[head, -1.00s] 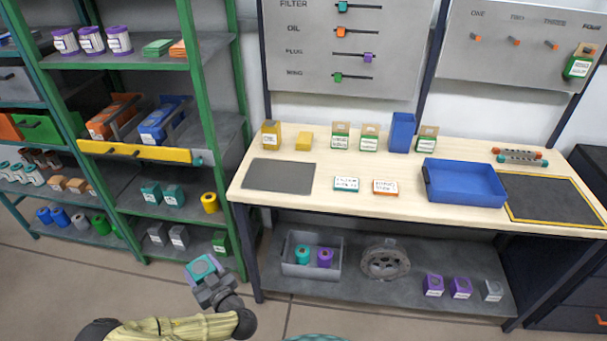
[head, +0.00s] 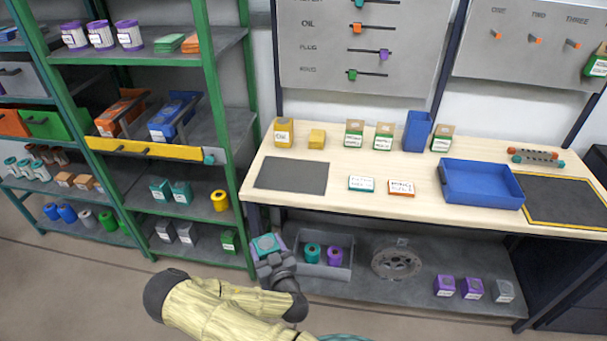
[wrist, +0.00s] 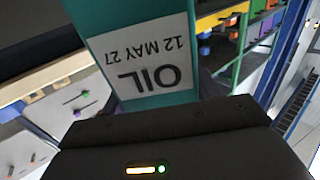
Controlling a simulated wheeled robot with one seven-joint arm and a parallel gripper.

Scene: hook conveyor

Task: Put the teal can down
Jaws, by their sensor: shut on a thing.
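The teal can (head: 266,243) is held in my gripper (head: 272,258), in front of the workbench's left end and near the lower shelf. In the wrist view the teal can (wrist: 150,60) fills the upper middle, with a white label reading OIL and 12 MAY 27 upside down. My gripper (wrist: 165,125) is shut on it. The can is in the air, apart from bench and shelves in the head view. Its underside is hidden.
The workbench (head: 330,200) has a dark grey mat (head: 291,175) at its left and a blue tray (head: 480,185) at right. Below, a grey bin (head: 322,270) holds a teal and a purple roll. A green-framed shelf (head: 215,130) stands left. Boxes line the bench back.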

